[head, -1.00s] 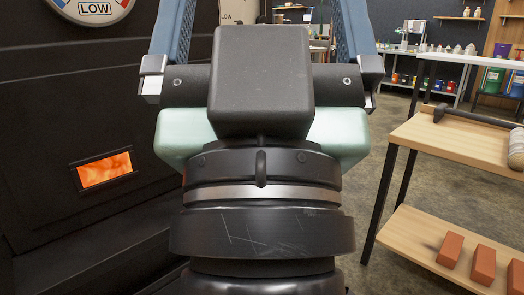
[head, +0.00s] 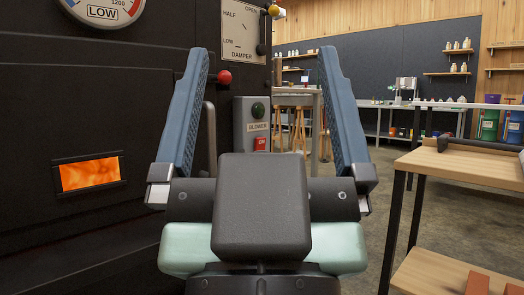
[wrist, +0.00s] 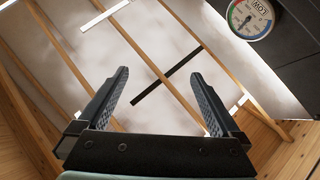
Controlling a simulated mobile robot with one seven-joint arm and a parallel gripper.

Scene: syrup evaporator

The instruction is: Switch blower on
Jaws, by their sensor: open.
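The blower control (head: 251,124) is a grey box on the right side of the black evaporator, seen between my gripper's fingers in the head view. It has a dark green round button (head: 258,110) at the top, a BLOWER label, and a red switch (head: 260,145) at the bottom. My gripper (head: 259,65) is open and empty, its blue fingers spread wide and pointing up. It stands nearer to me than the box, apart from it.
The evaporator (head: 100,230) fills the left, with a glowing window (head: 88,174), a gauge (head: 103,10) and a red knob (head: 225,77). A damper plate (head: 240,28) is above the box. A wooden cart (head: 470,168) stands at right. Open floor lies between.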

